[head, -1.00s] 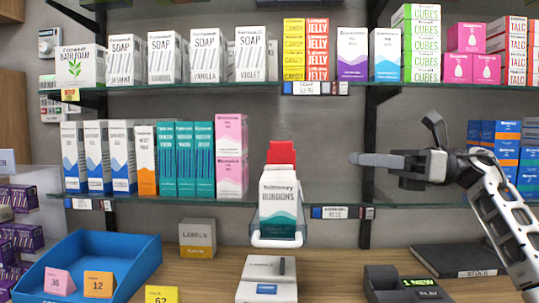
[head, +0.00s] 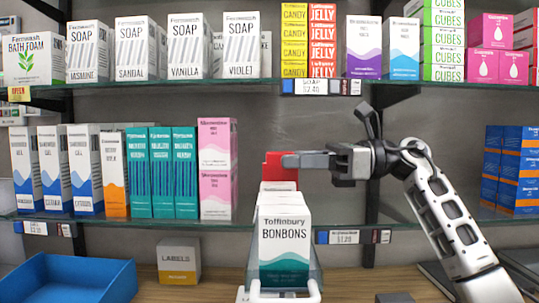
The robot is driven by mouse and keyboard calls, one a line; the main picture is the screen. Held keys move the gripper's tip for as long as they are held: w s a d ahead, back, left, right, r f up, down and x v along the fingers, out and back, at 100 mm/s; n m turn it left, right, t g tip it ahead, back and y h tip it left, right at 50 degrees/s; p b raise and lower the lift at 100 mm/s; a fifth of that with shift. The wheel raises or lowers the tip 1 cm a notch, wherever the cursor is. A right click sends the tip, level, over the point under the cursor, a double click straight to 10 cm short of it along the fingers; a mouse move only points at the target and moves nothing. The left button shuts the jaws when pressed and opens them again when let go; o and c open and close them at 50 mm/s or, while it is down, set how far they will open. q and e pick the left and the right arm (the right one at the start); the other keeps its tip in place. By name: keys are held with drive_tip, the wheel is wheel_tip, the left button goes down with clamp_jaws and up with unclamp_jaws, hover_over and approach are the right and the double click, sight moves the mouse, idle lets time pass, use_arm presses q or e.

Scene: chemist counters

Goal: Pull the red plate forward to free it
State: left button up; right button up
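The red plate (head: 279,173) stands upright behind a row of white Toffinbury Bonbons boxes (head: 284,240) on the lower glass shelf. The boxes sit in a clear tray with a white front bar (head: 280,297). My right gripper (head: 291,160) reaches in from the right, and its grey fingertips overlap the upper right part of the plate in the picture. I see the fingers side-on, so I cannot tell whether they are open or shut, or whether they touch the plate. The plate's lower part is hidden by the boxes. My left gripper is not in view.
A pink box stack (head: 217,168) stands left of the tray, with teal boxes (head: 161,172) beyond it. The upper glass shelf (head: 200,87) runs above my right gripper.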

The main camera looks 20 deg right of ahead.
sight(269, 166)
drive_tip(key=x, duration=0.4)
drive_tip(key=shift+w+a+p, duration=0.2)
drive_tip(key=shift+a+p, duration=0.1)
drive_tip(key=shift+a, duration=0.1)
